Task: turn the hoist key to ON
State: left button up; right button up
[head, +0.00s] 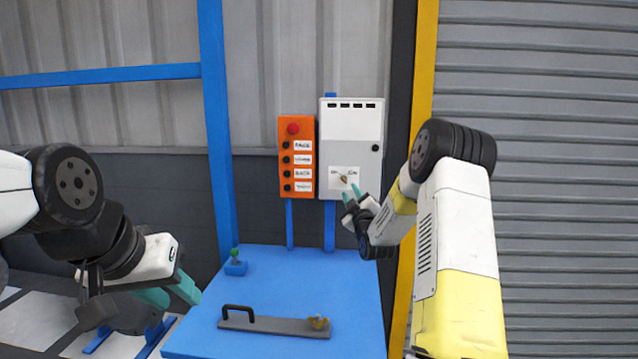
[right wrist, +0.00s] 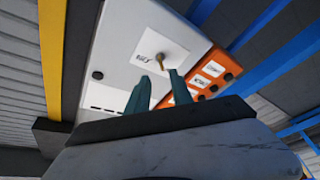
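The hoist key (head: 344,179) is a small brass-coloured piece on a white label plate low on the grey-white control box (head: 352,122). Short black lettering flanks it, too small to read surely; which way the key points is hard to tell. In the right wrist view the key (right wrist: 160,59) stands out from the plate, just beyond the teal fingertips. My right gripper (head: 350,192) is open, its fingers apart and empty, just below the key in the head view. My left gripper (head: 170,295) is open and empty at lower left, away from the box.
An orange button box (head: 297,157) with a red knob stands directly left of the control box. The blue table (head: 270,274) below bears a grey bar with a black handle (head: 272,322) and a small green-knobbed blue item (head: 235,264). A yellow post (head: 421,80) stands right.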

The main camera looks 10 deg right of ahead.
aim_at(344, 179)
jog(key=x, duration=0.8)
jog(key=shift+f+t, duration=0.15)
jog(key=shift+t, duration=0.15)
jog(key=shift+w, duration=0.1)
grip_shut()
